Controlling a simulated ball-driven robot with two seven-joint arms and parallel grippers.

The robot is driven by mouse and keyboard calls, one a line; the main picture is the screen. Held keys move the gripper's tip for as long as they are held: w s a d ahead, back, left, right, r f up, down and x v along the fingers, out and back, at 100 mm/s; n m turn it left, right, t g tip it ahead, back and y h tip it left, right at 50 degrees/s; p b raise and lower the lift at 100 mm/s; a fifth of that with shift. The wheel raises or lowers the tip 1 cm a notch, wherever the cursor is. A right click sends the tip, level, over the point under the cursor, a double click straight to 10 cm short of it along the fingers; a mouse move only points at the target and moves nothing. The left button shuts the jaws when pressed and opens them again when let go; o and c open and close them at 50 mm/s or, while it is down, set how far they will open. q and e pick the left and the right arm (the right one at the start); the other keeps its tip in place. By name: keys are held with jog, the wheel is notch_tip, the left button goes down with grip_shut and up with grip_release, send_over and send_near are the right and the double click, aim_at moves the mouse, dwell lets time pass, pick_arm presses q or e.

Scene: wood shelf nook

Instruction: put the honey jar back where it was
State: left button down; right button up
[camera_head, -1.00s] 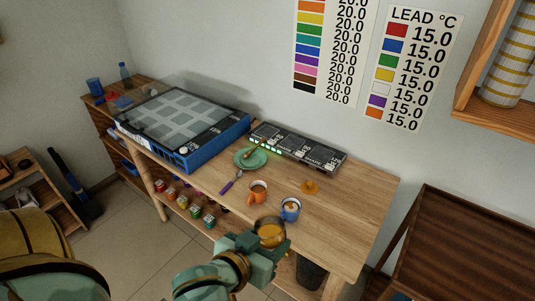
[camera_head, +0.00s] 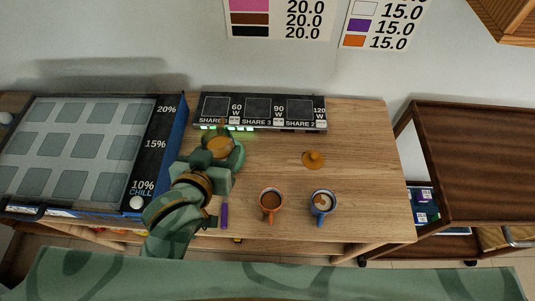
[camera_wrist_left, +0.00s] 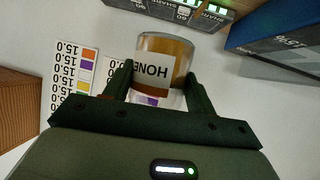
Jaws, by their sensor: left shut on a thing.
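The honey jar (camera_head: 220,147) is amber and glassy, and its open top shows in the head view. In the left wrist view the jar (camera_wrist_left: 165,62) shows a white label reading "HONE", upside down. My left gripper (camera_head: 209,160) is shut on it, with one finger on each side. An amber lid-like piece with a knob (camera_head: 313,159) lies on the table to the right. My right gripper is not in view.
A dark panel unit (camera_head: 262,109) lines the back. A blue-framed chill box (camera_head: 170,150) stands left. The table's right side is clear.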

pick_arm(q)
jog(key=d+f+m+g+h, duration=0.1)
jog(key=d+f+m+h, duration=0.15)
jog(key=d, duration=0.75)
jog(key=d+f+m+g+h, duration=0.1)
jog(key=d+f+m+h, duration=0.2)
jog(key=d, duration=0.7)
jog(key=shift+m, duration=0.45)
jog(key=w+a+f+b, duration=0.1)
jog(key=w+a+f, duration=0.1)
jog(key=w+a, duration=0.1)
jog(key=w+a+f+b, duration=0.2)
jog(key=w+a+f, duration=0.1)
jog(key=w+a+f+b, duration=0.2)
jog(key=w+a, duration=0.1)
jog(key=shift+w+f, duration=0.3)
jog(key=shift+f, duration=0.1)
jog(key=shift+w+a+f+b, duration=0.1)
jog(key=shift+f+b, duration=0.1)
jog(key=shift+b, duration=0.1)
jog(key=f+b, duration=0.1)
jog(key=f, duration=0.1)
jog(key=f+b, duration=0.1)
jog(key=shift+w+a+f, duration=0.2)
jog(key=shift+f, duration=0.15)
jog(key=shift+r, duration=0.1)
